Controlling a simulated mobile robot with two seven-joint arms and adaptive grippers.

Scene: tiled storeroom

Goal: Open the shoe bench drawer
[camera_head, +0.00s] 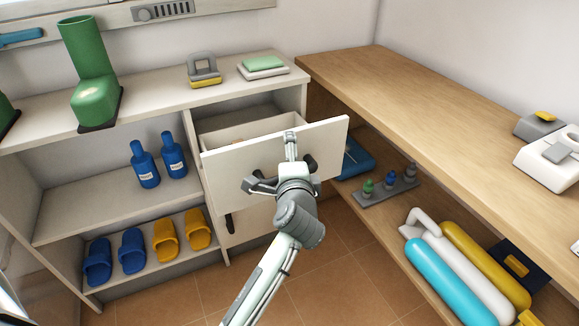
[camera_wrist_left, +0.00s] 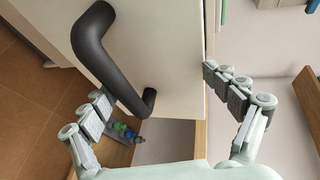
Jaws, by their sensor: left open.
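The upper drawer of the white shoe bench (camera_head: 45,215) stands pulled out, and its open box (camera_head: 250,132) shows behind its white front panel (camera_head: 328,140). My left gripper (camera_head: 272,160) is at the outer face of that panel, fingers spread. In the left wrist view the dark bar handle (camera_wrist_left: 90,42) stands on the panel (camera_wrist_left: 165,45). The open left gripper (camera_wrist_left: 158,85) has one finger near the handle's lower end and the other past the panel's edge. Nothing is gripped. In the head view the gripper mostly hides the handle. My right gripper is out of view.
A closed lower drawer (camera_head: 250,220) sits below. A green boot (camera_head: 90,75) stands on the bench top; blue bottles (camera_head: 145,165) and slippers (camera_head: 165,240) fill the shelves. A wooden counter (camera_head: 430,110) stands close on the right, above gas cylinders (camera_head: 450,280). Tiled floor lies in front.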

